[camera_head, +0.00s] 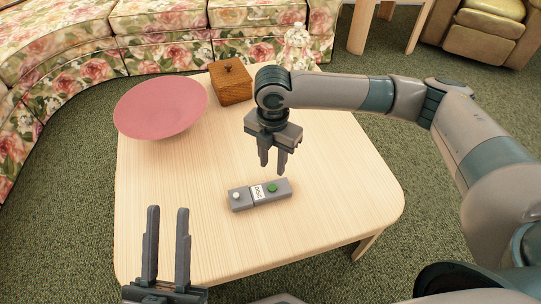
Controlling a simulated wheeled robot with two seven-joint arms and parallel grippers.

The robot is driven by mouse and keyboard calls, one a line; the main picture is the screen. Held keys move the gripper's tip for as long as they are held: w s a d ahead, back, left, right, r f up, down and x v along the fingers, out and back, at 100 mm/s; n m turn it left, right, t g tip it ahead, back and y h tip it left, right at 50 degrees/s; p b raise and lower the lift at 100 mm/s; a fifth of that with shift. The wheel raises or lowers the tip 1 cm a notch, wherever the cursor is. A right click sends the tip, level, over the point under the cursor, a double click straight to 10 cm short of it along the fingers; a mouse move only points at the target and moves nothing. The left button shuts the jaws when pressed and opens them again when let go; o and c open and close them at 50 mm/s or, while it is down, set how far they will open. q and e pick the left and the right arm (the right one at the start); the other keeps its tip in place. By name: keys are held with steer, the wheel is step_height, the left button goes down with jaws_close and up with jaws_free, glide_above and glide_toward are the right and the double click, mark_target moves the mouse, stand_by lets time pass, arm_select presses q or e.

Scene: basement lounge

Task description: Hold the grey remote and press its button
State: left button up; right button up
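The grey remote (259,195) lies flat on the wooden table (330,160). It carries a white knob at its left end, a white label in the middle and a green button (272,188) toward its right end. My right gripper (272,172) points down above the remote's right part, with its fingers a little apart and nothing between them. It looks clear of the remote. My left gripper (166,210) is at the front left of the table, fingers pointing away from me, open and empty, to the left of the remote.
A pink bowl (160,106) and a wooden box (230,82) with a small knob stand at the back left of the table. A clear glass-like item (297,42) stands at the back. A floral sofa (165,35) runs behind. The table's right side is free.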

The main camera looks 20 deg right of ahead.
arm_select(q)
steer(key=o, duration=1)
steer(key=shift+o, duration=0.2)
steer(key=w+d+f+n+g+h, duration=0.2)
steer(key=f+n+g+h, duration=0.2)
steer(key=n+g, duration=0.5)
steer(key=w+d+f+n+g+h, duration=0.25)
steer(key=f+n+g+h, duration=0.2)
steer(key=n, duration=0.85)
steer(key=w+d+f+n+g+h, duration=0.25)
steer(key=n+g+h, duration=0.35)
steer(key=n, duration=0.5)
steer(key=w+a+f+m+g+y, duration=0.1)
steer(key=w+a+f+m+y, duration=0.2)
steer(key=w+a+f+m, duration=0.1)
steer(key=w+a+f+m+g+y, duration=0.1)
steer(key=w+a+f+m+y, duration=0.2)
steer(key=w+a+f+m, duration=0.1)
steer(key=w+a+f+m+g+y, duration=0.2)
steer(key=w+a+f+m+y, duration=0.1)
steer(key=w+a+f+m, duration=0.1)
steer(key=shift+w+a+f+y, duration=0.1)
steer(key=shift+y, duration=0.15)
